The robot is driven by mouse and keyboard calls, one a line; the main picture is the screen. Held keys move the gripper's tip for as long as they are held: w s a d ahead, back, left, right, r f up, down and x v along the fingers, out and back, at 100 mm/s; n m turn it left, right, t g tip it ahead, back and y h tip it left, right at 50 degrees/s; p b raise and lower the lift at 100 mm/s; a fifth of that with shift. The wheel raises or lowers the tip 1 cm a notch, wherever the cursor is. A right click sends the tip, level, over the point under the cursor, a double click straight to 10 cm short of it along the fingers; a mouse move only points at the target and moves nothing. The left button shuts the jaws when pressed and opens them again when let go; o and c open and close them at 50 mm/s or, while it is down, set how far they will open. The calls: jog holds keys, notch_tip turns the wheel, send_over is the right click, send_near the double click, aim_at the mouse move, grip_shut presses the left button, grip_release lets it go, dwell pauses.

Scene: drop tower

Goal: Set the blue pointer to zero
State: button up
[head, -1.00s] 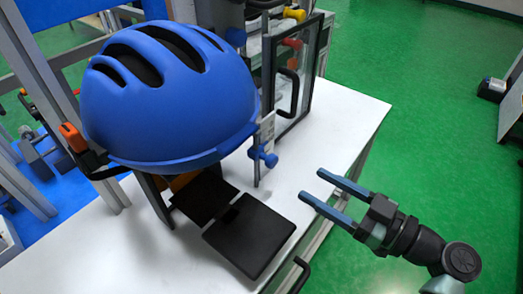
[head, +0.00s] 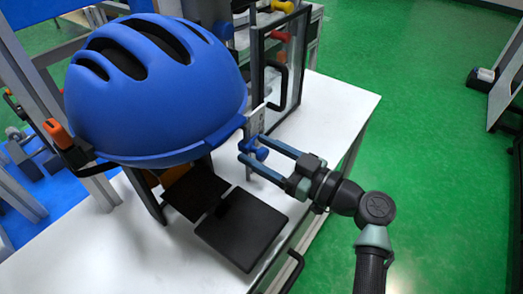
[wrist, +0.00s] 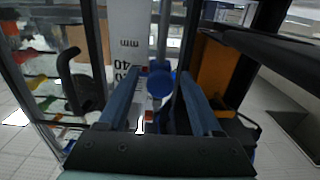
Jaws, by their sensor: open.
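The blue pointer (head: 262,154) is a small knob at the lower end of the white scale (head: 256,120), right of the blue helmet. In the wrist view, the pointer (wrist: 159,83) appears between my two fingers, beside the numbered scale (wrist: 124,45). My gripper (head: 240,151) is open, with its blue fingers spread on either side of the pointer in the picture. It also shows in the wrist view (wrist: 161,74). I cannot tell whether a finger touches the pointer. The zero mark is not clearly readable.
The large blue helmet (head: 150,95) hangs just left of my fingertips. Black plates (head: 242,228) lie below on the white table (head: 335,110). A framed clear door (head: 285,65) with a black handle stands behind. Open green floor lies to the right.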

grip_shut()
dwell(1.3)
